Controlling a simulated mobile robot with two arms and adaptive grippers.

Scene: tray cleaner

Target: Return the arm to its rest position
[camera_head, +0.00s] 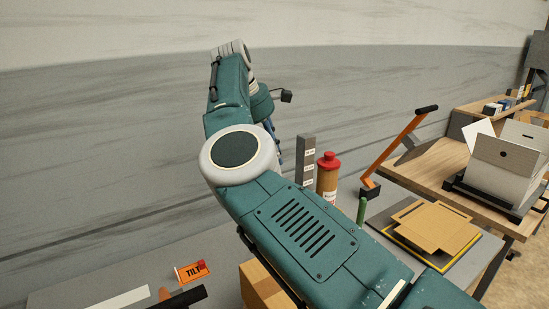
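My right arm, teal with pale grey joints, comes in from the lower right. It bends at a large round joint and rises to the upper left, then folds over at the top. Its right gripper (279,150) is mostly hidden behind the arm. Only a small dark part shows beside the round joint, so its opening cannot be told. No held thing is visible. A small black block on a thin stem sticks out from the upper arm. My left gripper is not in view.
Behind the arm stand a grey post (305,160) and a red-capped brown cylinder (327,180). An orange lever (393,150), flat cardboard (433,228) and a white open box (507,168) are at right. An orange "TILT" sign (194,272) is at lower left. The upper left shows bare wall.

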